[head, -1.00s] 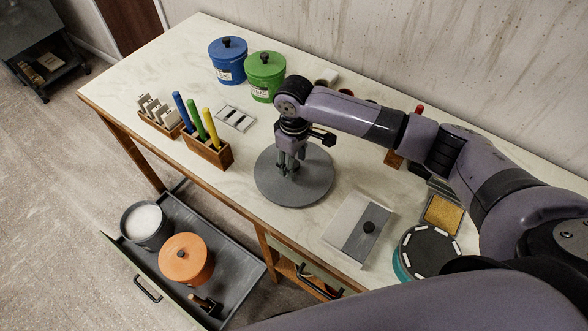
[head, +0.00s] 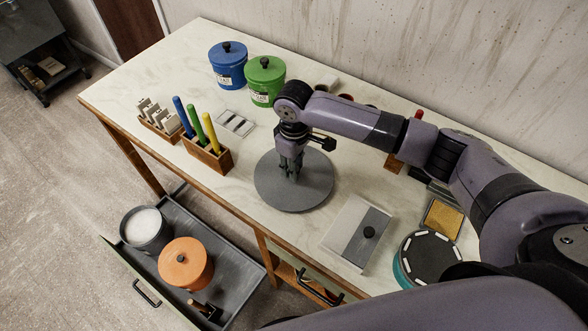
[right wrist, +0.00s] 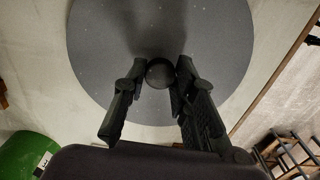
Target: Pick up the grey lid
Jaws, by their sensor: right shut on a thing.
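The grey lid is seen as a broad flat grey disc (head: 268,190) on the pale worktop, in the middle of the head view. It fills the upper part of the right wrist view (right wrist: 215,40). My right gripper (head: 291,172) points down over its middle. In the right wrist view the fingertips (right wrist: 160,76) close on both sides of a dark round knob (right wrist: 160,72). I cannot tell whether the disc is one piece or a lid on a same-coloured base. No gap under it shows. My left gripper is not in view.
Blue (head: 228,68) and green (head: 265,80) canisters stand behind. A tool holder (head: 208,154) is left; a box with a grey panel (head: 357,234) and a teal round container (head: 427,256) are right. An open drawer (head: 234,264) holds an open grey canister (head: 145,230) and an orange-lidded one (head: 187,263).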

